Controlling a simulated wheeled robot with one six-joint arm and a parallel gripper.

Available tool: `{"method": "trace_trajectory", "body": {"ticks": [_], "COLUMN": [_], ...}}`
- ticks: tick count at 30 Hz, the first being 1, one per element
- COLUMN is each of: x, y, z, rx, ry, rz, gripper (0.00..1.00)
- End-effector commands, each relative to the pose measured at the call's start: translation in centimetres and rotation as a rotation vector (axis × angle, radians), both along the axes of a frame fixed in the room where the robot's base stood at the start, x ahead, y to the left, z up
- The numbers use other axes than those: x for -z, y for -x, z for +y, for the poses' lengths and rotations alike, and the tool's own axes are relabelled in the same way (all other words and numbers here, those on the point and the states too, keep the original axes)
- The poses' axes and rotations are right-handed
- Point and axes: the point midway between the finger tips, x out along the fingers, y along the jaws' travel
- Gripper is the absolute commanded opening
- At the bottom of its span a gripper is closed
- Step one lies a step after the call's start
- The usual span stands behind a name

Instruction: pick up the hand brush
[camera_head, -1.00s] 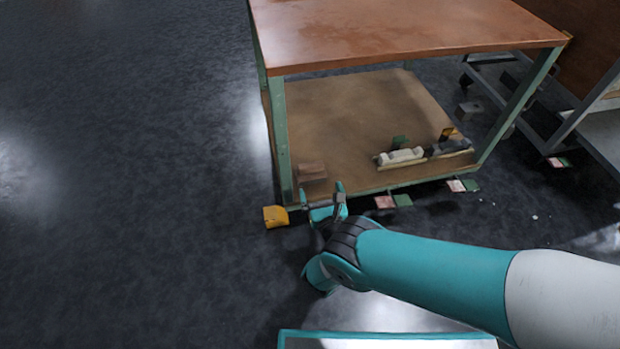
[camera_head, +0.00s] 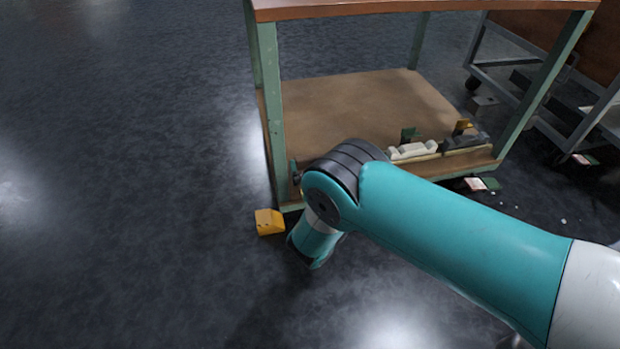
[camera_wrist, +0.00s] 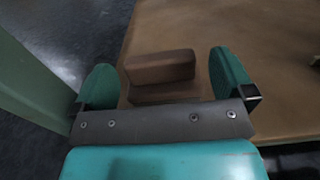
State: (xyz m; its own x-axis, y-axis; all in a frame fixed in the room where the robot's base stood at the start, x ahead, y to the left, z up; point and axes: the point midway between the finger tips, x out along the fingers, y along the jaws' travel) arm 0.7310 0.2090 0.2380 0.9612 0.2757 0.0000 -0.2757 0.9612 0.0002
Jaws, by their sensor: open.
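A brown two-part block (camera_wrist: 160,67), apparently the hand brush, lies on the lower shelf (camera_wrist: 215,25) of the bench. In the wrist view it shows between and beyond the two green fingers of my gripper (camera_wrist: 163,75). The fingers are spread wide, one to each side of the block, with nothing held. I cannot tell from this view how far the fingertips are from it. In the head view my arm hides the block and most of my gripper.
A green bench leg (camera_wrist: 32,85) stands close left of my gripper. A white object (camera_head: 413,151) and small items lie along the shelf's front right. A yellow block (camera_head: 269,222) is on the floor by the front left leg. The bench top (camera_head: 400,8) overhangs the shelf.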

Motion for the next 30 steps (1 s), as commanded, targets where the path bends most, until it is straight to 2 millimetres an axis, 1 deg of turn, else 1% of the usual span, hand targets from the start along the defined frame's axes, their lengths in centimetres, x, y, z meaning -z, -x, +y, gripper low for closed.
{"method": "trace_trajectory", "body": {"ticks": [1, 8, 11, 15, 18, 20, 29, 30], "x": [0.4, 0.1, 0.5, 0.8, 0.6, 0.5, 0.2, 0.2], "y": [-0.1, -0.5, -1.4, -3.2, -4.4, -4.8, -5.1, -5.1], "z": [0.0, 0.1, 0.5, 1.2, 1.5, 1.6, 1.8, 1.8], "rx": [0.000, 0.000, 0.000, 0.001, 0.002, 0.001, -0.001, -0.001], "ry": [0.000, -0.001, -0.004, -0.004, -0.003, -0.002, 0.000, 0.000], "rz": [-0.001, -0.001, -0.003, -0.004, -0.001, -0.001, 0.000, 0.000], "gripper": [1.00, 1.00, 1.00, 1.00, 1.00, 1.00, 1.00, 0.91]}}
